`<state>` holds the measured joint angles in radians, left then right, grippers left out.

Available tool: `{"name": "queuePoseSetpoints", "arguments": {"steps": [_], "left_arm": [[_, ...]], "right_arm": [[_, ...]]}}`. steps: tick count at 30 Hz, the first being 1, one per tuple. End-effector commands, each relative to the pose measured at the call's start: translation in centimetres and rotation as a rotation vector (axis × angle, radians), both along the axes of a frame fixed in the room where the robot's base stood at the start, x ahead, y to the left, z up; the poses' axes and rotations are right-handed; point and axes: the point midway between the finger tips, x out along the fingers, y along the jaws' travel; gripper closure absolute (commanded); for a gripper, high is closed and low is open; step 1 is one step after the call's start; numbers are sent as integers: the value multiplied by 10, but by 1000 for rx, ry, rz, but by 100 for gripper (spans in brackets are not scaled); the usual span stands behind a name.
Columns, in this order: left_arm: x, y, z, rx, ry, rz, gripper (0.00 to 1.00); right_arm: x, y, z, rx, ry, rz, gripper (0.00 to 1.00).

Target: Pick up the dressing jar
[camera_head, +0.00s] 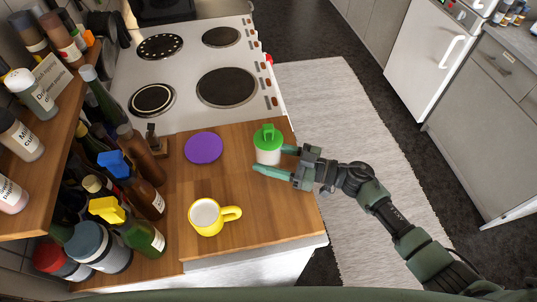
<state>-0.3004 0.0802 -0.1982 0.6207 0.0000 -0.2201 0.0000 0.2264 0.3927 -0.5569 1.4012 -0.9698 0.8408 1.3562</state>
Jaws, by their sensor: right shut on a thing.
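The dressing jar (268,155) is a small white jar with a green lid. It stands upright at the right edge of the wooden worktop. My right gripper (272,160) reaches in from the right and is shut on the jar's body, with one finger at its right side and the other along its near side. I cannot tell whether the jar's base is touching the worktop. My left gripper is not in view.
A yellow mug (206,216) stands nearer on the worktop (265,215). A purple disc (203,147) lies left of the jar. Several bottles (140,235) crowd the left side, below a spice shelf (50,165). The white cooker (190,85) is behind.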

Motion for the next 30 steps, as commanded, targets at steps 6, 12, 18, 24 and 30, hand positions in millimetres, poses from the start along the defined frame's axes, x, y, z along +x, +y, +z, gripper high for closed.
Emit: {"name": "queuePoseSetpoints", "arguments": {"steps": [6,12,18,24,30], "left_arm": [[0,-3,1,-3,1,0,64],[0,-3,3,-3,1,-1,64],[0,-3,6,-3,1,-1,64],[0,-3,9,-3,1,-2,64],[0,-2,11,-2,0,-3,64]], "right_arm": [[1,-1,7,-1,-3,1,94],[0,-1,35,-1,-6,2,94],[0,-1,85,-3,-10,2,94],[0,-1,135,-3,-9,2,94],[0,-1,172,-2,-5,1,94]]}}
